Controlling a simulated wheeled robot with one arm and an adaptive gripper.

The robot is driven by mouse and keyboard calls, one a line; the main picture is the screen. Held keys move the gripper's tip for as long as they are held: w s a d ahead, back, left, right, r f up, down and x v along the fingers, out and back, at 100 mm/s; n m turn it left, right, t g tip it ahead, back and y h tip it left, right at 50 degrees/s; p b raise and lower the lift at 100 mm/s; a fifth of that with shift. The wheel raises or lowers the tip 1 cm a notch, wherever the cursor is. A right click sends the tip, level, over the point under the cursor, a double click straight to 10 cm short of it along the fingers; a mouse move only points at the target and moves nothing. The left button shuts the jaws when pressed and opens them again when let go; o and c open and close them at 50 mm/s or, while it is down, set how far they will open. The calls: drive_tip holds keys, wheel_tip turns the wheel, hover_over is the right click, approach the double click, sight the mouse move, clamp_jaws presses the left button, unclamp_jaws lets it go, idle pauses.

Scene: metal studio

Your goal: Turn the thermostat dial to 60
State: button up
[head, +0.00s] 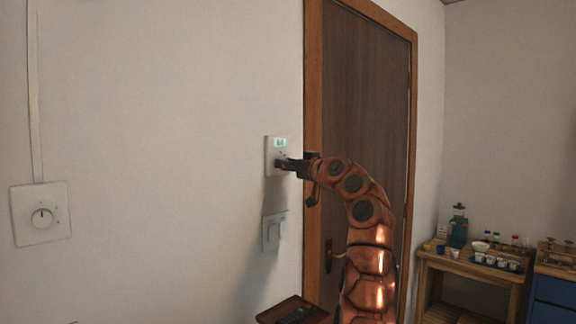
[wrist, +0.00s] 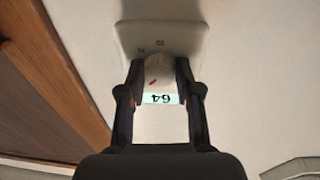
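The thermostat (head: 270,144) is a pale wall plate left of the door frame, with a lit display (head: 280,142) on its upper part. The display also shows upside down in the wrist view (wrist: 160,98) and appears to read 64. The round white dial (wrist: 158,74) has a red pointer mark and sits between the fingers of my gripper (wrist: 159,72). In the head view my gripper (head: 283,163) reaches the plate from the right and hides most of the dial.
A light switch (head: 273,231) is below the thermostat. The brown door (head: 365,85) stands right of it. A wooden table (head: 470,264) with cups is at the right.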

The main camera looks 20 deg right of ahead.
drive_tip(key=o, duration=0.4)
drive_tip(key=v, duration=1.2)
idle(0.3)
drive_tip(key=shift+r, duration=0.1)
idle(0.3)
